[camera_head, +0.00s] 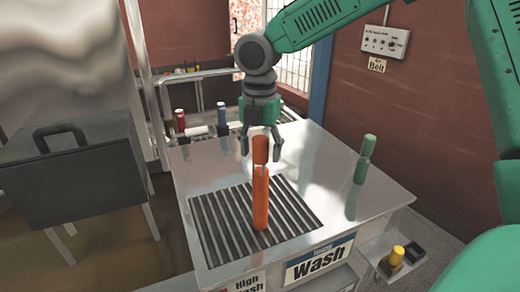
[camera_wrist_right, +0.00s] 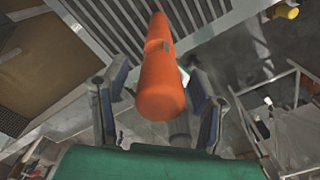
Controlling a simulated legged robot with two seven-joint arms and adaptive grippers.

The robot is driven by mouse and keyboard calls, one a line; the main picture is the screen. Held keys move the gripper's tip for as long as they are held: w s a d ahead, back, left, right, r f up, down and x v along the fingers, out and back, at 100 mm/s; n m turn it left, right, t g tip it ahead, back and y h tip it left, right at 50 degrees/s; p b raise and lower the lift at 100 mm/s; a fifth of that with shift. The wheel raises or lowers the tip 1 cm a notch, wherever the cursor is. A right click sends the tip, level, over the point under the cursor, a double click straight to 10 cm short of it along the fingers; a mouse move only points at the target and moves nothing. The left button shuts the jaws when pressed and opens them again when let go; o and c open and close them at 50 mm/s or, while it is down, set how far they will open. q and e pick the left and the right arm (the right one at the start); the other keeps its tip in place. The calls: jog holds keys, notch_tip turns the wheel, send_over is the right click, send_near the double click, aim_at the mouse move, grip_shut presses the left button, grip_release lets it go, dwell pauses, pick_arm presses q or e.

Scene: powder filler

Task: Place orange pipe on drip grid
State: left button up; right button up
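The orange pipe (camera_head: 260,200) stands upright, its lower end on the dark slatted drip grid (camera_head: 205,232) in the metal table. My right gripper (camera_head: 262,155) is around or just behind the pipe's upper part, with its fingers spread. In the right wrist view the pipe (camera_wrist_right: 162,80) runs between the two fingers of the gripper (camera_wrist_right: 160,108), with visible gaps on both sides. The grid's slats (camera_wrist_right: 110,20) show beyond it. My left gripper is not in view.
A green pipe (camera_head: 362,165) stands upright on the table's right side. Red (camera_head: 180,119) and blue (camera_head: 221,113) objects stand at the back edge. A dark box with a handle (camera_head: 75,165) is at left. A yellow knob (camera_head: 397,255) sits on a low shelf at front right.

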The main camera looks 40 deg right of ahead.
notch_tip(320, 180, up, 12)
jog(key=shift+w+b, duration=0.15)
jog(key=shift+b, duration=0.25)
dwell(0.7)
